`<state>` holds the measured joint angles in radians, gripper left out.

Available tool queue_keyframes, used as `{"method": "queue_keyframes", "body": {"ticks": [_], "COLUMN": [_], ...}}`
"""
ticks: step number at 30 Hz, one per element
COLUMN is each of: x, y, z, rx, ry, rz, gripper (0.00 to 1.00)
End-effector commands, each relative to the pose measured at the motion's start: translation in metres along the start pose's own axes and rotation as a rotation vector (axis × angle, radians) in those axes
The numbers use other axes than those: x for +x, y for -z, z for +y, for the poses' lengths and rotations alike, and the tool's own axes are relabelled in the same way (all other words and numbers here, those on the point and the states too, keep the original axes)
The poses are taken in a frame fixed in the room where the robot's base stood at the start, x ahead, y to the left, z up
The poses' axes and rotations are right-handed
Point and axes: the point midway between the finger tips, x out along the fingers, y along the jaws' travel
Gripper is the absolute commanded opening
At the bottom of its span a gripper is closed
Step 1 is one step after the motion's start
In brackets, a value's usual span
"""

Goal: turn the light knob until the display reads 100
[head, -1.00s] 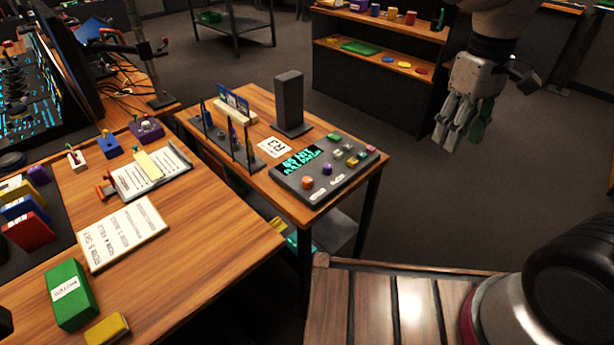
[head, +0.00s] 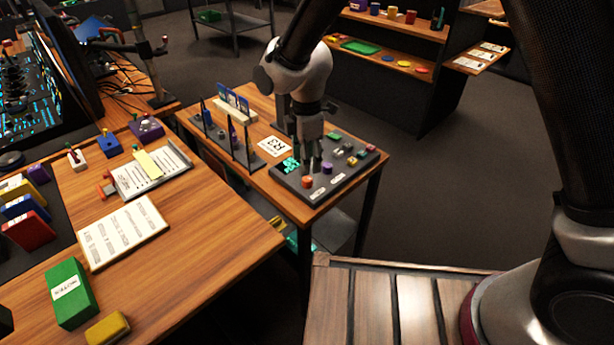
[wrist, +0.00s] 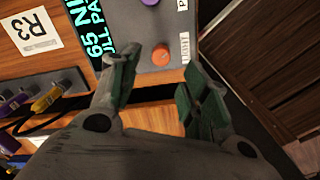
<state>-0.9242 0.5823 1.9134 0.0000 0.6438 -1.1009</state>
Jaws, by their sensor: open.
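The dark grey control panel (head: 346,181) lies on the small wooden table. Its display (head: 291,165) shows green text; in the wrist view the display (wrist: 101,38) is partly cut off and reads "65 NI" above "ULL PA". An orange knob (head: 307,182) is near the panel's front corner, and a purple knob (head: 327,168) is beside it. I cannot read which is the light knob. My gripper (head: 311,166) is open and empty, pointing down over the panel. In the wrist view the orange knob (wrist: 161,55) appears between and slightly beyond my fingertips (wrist: 160,72).
Several small coloured buttons (head: 350,150) sit on the panel's right part. A card marked R3 (head: 273,146) lies left of the panel.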

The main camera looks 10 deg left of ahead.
Motion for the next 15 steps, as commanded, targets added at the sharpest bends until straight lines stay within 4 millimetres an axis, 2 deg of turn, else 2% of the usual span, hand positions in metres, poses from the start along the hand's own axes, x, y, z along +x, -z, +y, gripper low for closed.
{"method": "queue_keyframes", "body": {"ticks": [3,9,15], "x": [0.022,0.052,0.064], "y": [-0.001,-0.001,-0.001], "z": [-0.001,-0.001,-0.001], "rx": [0.002,0.004,0.004], "ry": [0.005,0.004,0.002], "rz": [-0.002,-0.002,-0.001], "gripper": [0.46,0.46,0.46]}}
